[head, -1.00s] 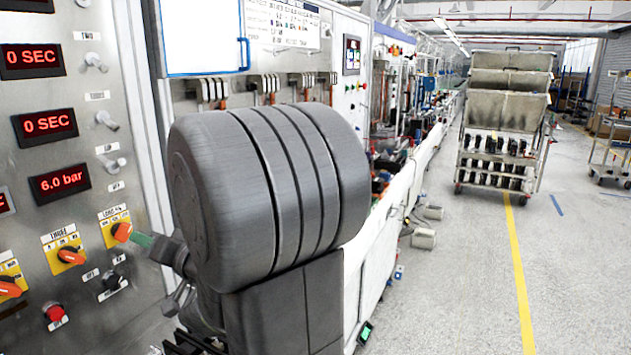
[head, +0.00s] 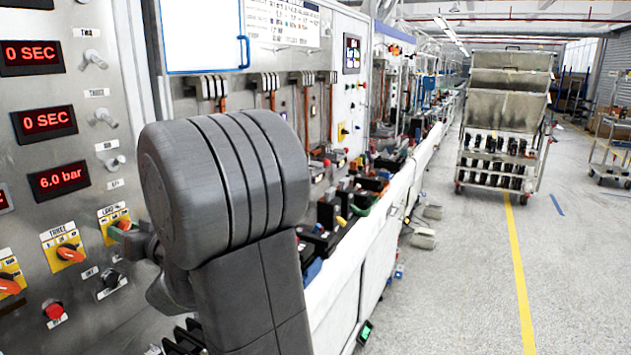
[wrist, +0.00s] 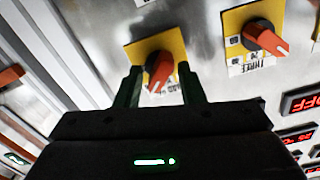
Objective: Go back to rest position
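My gripper (wrist: 158,85) shows at the bottom of the wrist view, with its two dark green fingers apart. An orange rotary knob (wrist: 160,68) on a yellow plate is seen between the fingertips, with gaps on both sides; I cannot tell the exact depth between them. In the head view this knob (head: 122,224) is the rightmost of the row, partly covered by my arm. A second orange knob (wrist: 265,40) sits to the right in the wrist view, and in the head view (head: 69,253) left of the first.
The metal control panel (head: 75,150) stands close on the left, with red displays (head: 60,180), toggle switches and a red push button (head: 54,311). A long workbench (head: 365,245) with breaker parts runs to the back. A loaded cart (head: 500,120) stands right; the floor (head: 580,270) is clear.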

